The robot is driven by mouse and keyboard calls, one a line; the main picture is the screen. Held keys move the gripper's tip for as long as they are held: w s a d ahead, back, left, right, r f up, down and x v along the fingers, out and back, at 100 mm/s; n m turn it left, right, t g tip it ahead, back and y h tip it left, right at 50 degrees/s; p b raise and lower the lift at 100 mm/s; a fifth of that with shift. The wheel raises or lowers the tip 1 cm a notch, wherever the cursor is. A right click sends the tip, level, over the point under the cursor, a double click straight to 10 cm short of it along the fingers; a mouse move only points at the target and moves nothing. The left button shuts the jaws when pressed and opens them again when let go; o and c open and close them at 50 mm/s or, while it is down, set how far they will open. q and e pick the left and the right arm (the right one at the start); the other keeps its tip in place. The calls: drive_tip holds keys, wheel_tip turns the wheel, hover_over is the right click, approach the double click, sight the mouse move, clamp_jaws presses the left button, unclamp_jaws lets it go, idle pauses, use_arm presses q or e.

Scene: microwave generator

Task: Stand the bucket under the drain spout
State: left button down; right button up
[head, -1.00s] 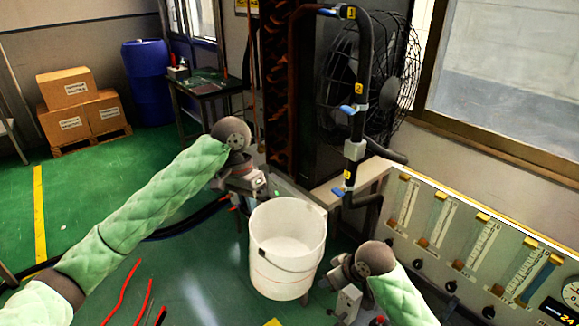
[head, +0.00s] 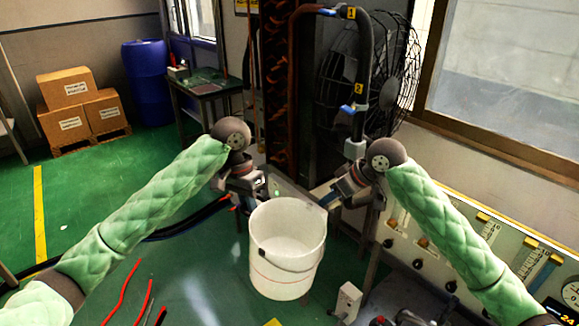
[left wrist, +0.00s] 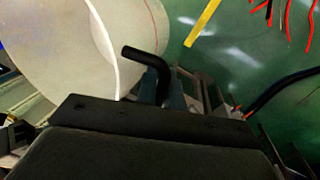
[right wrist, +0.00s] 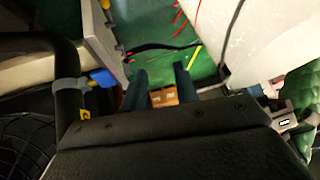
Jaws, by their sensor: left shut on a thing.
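The white bucket (head: 285,275) stands upright in the head view, its thin dark handle hanging across the front. My left gripper (head: 260,195) is at its back-left rim, shut on the bucket. The left wrist view shows the bucket (left wrist: 45,55) at upper left and a black bent bar by the fingers (left wrist: 170,88). My right gripper (head: 338,192) is open and empty, behind and right of the bucket, near the pipe. The dark drain pipe (head: 363,60) has blue levers and numbered yellow tags; its lower end and spout are hidden behind my right arm.
A gauge panel (head: 480,250) stands at the right and a caged fan (head: 385,70) behind the pipe. Boxes (head: 80,100) and a blue barrel (head: 147,85) are far back.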

drive_tip(key=a+r+n+g, duration=0.1)
drive_tip(key=a+r, duration=0.3)
drive_tip(key=r, duration=0.1)
wheel_tip(320, 180, up, 4)
drive_tip(key=n+g+h, duration=0.2)
drive_tip(key=n+h, duration=0.1)
drive_tip(key=n, duration=0.1)
hover_over(289, 213)
drive_tip(key=shift+w+a+r+h, duration=0.1)
drive_tip(key=shift+a+r+h, duration=0.25)
drive_tip(key=shift+h, duration=0.25)
drive_tip(key=shift+r+g+h, duration=0.3)
drive_tip(key=shift+r+h, duration=0.15)
drive_tip(key=shift+h, duration=0.25)
drive_tip(key=shift+d+r+h, duration=0.35)
drive_tip(key=shift+h, duration=0.15)
drive_tip(key=shift+f, duration=6)
clamp_jaws()
